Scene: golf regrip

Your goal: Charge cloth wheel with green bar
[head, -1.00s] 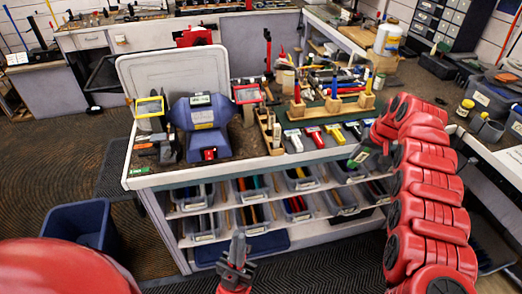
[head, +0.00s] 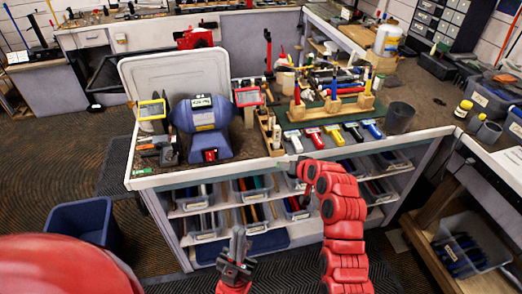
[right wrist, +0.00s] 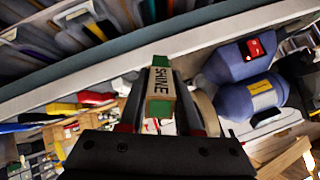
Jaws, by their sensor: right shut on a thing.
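The green bar with a "SHINE" label (right wrist: 160,88) is clamped between the fingers of my right gripper (right wrist: 163,118) in the right wrist view. In the head view my right gripper (head: 297,172) is at the bench's front edge, right of the grinder, partly hidden by its arm; I cannot make out the bar there. The blue bench grinder (head: 208,125) also shows in the right wrist view (right wrist: 245,85). A pale wheel, apparently the cloth wheel (right wrist: 206,112), is on its side, close to the gripper in that view. My left gripper (head: 237,247) is low before the bench, finger opening unclear.
The bench (head: 260,163) carries several coloured-handled tools (head: 333,134), a dark cup (head: 399,118) and a wooden rack (head: 350,107). A yellow-framed shield (head: 152,108) and a red-framed shield (head: 248,96) flank the grinder. Bins (head: 204,221) fill the shelves below.

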